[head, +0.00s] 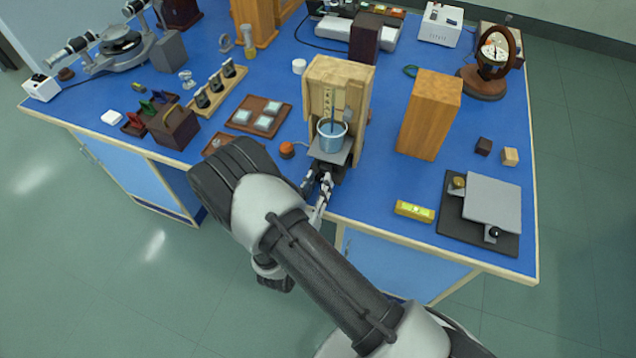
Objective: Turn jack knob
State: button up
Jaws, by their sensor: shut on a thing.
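The jack (341,154) stands near the front edge of the blue bench, before a tall open wooden box (359,80). A light blue cup (331,138) with a dark rod in it sits on the jack's grey top plate. My gripper (323,176) is at the jack's front, low under the plate, with its fingers closed around the place of the knob. The jack knob itself is hidden between the fingers, and the jack's lower part is mostly covered.
A wooden block (429,115), a yellow level (414,211) and a grey plate on a black base (482,210) stand to the right. Bare blue bench lies between them.

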jog(key=shift+n, duration=0.5)
jog(key=o, duration=1.1)
jog(key=shift+c, duration=0.2)
jog(key=v, duration=1.2)
